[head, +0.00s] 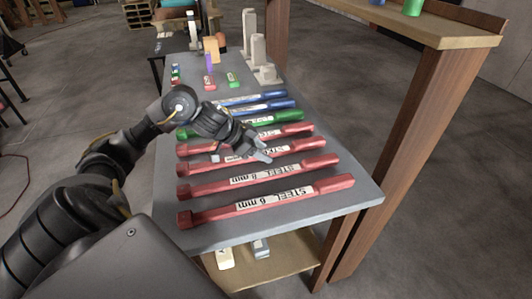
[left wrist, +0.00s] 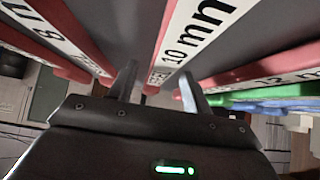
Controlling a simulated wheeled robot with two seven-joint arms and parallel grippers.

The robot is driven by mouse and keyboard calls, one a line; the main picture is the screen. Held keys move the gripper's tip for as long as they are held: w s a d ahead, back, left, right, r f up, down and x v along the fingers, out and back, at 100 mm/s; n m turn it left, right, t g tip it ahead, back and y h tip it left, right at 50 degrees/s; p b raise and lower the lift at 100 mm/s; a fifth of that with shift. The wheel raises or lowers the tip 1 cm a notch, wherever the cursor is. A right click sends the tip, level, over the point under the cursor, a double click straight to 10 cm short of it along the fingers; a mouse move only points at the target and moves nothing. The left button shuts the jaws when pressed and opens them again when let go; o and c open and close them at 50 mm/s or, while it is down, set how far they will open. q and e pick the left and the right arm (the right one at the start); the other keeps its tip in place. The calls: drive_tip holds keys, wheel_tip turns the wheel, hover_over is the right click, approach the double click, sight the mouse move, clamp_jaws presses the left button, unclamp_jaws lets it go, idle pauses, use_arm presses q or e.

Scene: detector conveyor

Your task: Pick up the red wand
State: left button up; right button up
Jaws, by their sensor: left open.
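Several red wands with white steel labels lie side by side on a grey table. The nearest red wand (head: 215,211) reads "STEEL 6 mm"; another red wand (head: 205,188) lies behind it. My left gripper (head: 264,154) is open and empty, above the third red wand (head: 190,170) from the front, and its hand hides part of that row. In the left wrist view a red wand labelled "10 mm" (left wrist: 195,30) runs between the spread fingers of my left gripper (left wrist: 158,85). Whether the fingers touch it cannot be told. My right gripper is out of view.
A green wand (head: 285,115) and blue wands (head: 280,104) lie behind the red ones. Small coloured blocks (head: 209,82) and grey upright pieces (head: 258,50) stand at the table's far end. A wooden shelf (head: 440,35) rises at the right.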

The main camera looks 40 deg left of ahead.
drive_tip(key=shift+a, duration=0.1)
use_arm(q)
clamp_jaws()
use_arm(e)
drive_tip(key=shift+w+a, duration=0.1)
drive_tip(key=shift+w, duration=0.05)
use_arm(q)
drive_tip(key=shift+r, duration=0.1)
